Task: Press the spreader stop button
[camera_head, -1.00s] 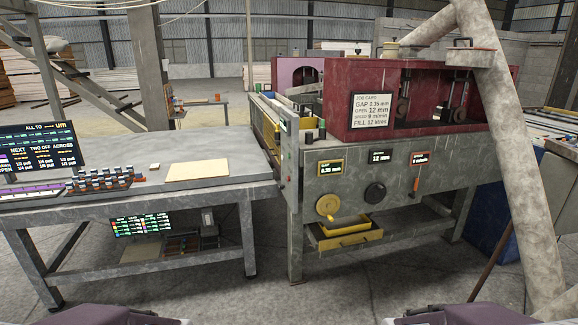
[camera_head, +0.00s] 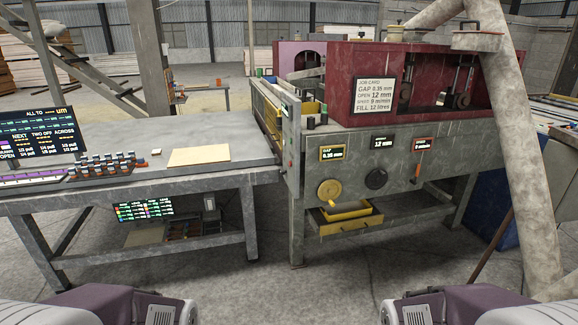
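The spreader (camera_head: 400,140) stands right of centre, with a dark red hood over a grey metal frame. Its front panel carries a yellow handwheel (camera_head: 329,190), a black knob (camera_head: 376,179) and an orange-handled lever (camera_head: 419,168). Small coloured spots show on the grey post (camera_head: 292,185) at its left end. They are too small to tell which is the stop button. Purple and white links of my two arms show at the bottom left and bottom right, well apart from the spreader. Neither gripper shows.
A grey table (camera_head: 120,170) stands at the left, with a pale veneer sheet (camera_head: 199,156), a rack of small pieces (camera_head: 103,165) and a screen (camera_head: 38,135). A yellow drawer (camera_head: 345,219) sticks out below the panel. A thick mottled post (camera_head: 525,180) rises at the right. Floor before the spreader is clear.

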